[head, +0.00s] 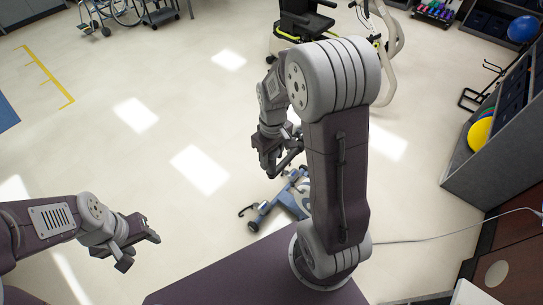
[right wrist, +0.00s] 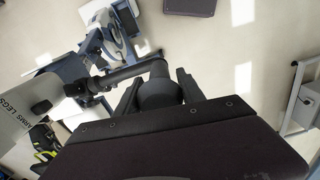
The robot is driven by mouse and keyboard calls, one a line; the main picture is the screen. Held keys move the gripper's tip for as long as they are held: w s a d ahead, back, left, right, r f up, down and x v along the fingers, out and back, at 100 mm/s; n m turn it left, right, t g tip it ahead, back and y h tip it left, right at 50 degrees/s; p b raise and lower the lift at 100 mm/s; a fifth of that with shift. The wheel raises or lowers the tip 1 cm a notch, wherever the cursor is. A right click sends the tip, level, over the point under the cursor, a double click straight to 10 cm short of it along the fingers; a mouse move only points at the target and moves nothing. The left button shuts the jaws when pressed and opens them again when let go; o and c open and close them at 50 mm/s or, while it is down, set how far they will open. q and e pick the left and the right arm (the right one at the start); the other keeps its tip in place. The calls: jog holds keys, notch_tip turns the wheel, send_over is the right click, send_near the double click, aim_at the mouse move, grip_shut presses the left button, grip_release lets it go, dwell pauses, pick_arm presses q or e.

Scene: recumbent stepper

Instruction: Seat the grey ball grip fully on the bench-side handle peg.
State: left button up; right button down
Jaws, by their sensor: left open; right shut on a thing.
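In the right wrist view, my right gripper (right wrist: 160,98) has a finger on each side of the dark grey ball grip (right wrist: 159,84) and is shut on it. A dark handle bar (right wrist: 128,74) comes in from the left and its end meets the far side of the grip. The peg itself is hidden, so I cannot tell how deep it sits in the grip. In the head view, my right gripper (head: 278,160) is above a blue-and-grey machine (head: 283,198), largely hidden by my arm. My left gripper (head: 141,249) is open and empty at lower left, well away from it.
A white panel lettered ARMS LEGS (right wrist: 22,108) stands left of the grip in the right wrist view. A grey shelf unit (head: 462,160) with a yellow disc (head: 480,133) stands at the right. The pale floor at left is mostly clear.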

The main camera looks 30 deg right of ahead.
jog(key=c, duration=0.6)
grip_release()
jog(key=shift+c, duration=0.2)
notch_tip(320, 180, up, 6)
jog(key=p, duration=0.5)
jog(key=shift+r+p, duration=0.1)
jog(key=shift+p, duration=0.25)
